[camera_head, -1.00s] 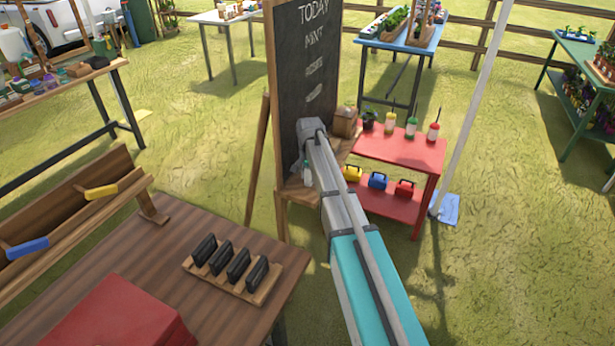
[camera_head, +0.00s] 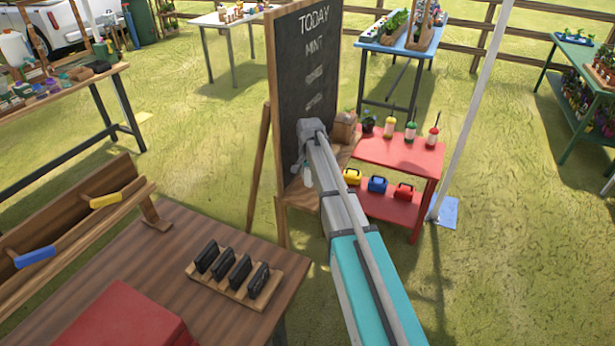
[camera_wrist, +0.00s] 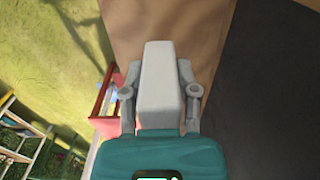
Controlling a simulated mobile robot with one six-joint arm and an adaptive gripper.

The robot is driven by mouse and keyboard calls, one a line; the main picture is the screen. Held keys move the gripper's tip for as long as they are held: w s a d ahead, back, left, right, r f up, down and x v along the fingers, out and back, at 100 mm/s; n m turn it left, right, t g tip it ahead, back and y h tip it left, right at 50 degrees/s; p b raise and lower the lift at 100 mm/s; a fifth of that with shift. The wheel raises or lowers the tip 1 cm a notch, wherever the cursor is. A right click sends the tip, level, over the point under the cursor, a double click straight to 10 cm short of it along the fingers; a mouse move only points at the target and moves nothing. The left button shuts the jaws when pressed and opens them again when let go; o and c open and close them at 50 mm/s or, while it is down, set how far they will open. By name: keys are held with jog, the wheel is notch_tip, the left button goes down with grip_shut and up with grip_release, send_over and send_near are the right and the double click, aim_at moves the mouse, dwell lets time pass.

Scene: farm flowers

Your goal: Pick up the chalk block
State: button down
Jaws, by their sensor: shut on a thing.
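The chalk block is a pale, off-white oblong block (camera_wrist: 158,75) in the wrist view. It sits between the two grey fingers of my gripper (camera_wrist: 159,92), one on each side, and the gripper is shut on it. In the head view my gripper (camera_head: 304,165) is partly hidden behind my own arm, in front of the lower chalkboard (camera_head: 306,75). A small pale piece (camera_head: 308,176) shows there, just over the wooden ledge (camera_head: 300,195); I cannot tell whether it is the block. Any contact between block and ledge is hidden.
A red two-level stand (camera_head: 405,155) with bottles and small coloured boxes is close on the right. A brown table (camera_head: 160,260) with a wooden rack (camera_head: 225,287) of black pieces is front left. A pale pole (camera_head: 475,105) rises right of the stand. Open grass lies between.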

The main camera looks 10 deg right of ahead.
jog(key=s+d+r+p, duration=0.3)
jog(key=s+r+p, duration=0.6)
jog(key=s, duration=0.4)
jog(key=shift+s+r, duration=0.35)
jog(key=shift+r, duration=0.3)
jog(key=shift+a, duration=0.15)
